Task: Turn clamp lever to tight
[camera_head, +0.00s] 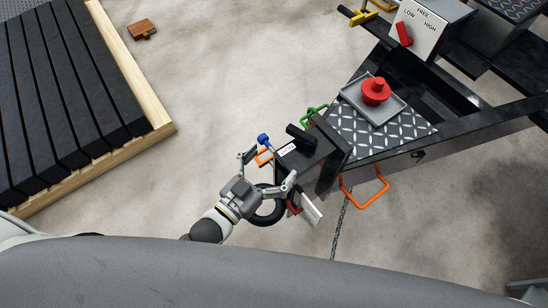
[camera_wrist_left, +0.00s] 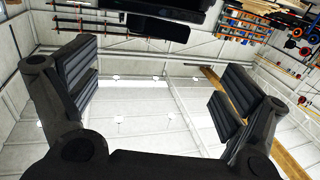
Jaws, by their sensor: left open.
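The trailer's front end has a dark coupling housing (camera_head: 312,160) with a small white label. A blue-knobbed lever (camera_head: 263,140) stands at its left side, and a black handle (camera_head: 298,133) sticks up from its top. No marking readable here tells which is the clamp lever. My left gripper (camera_head: 270,170) is open at the housing's left side, just below the blue knob. I cannot tell whether it touches anything. In the left wrist view its two padded fingers (camera_wrist_left: 155,85) are wide apart with nothing between them. My right gripper is not in view.
A black ring-shaped wheel (camera_head: 267,212) is below the gripper. An orange handle (camera_head: 365,188) and hanging chain (camera_head: 341,222) are to the right. A red knob (camera_head: 376,90) sits on the trailer's tread plate, near a LOW/FREE/HIGH selector box (camera_head: 428,24).

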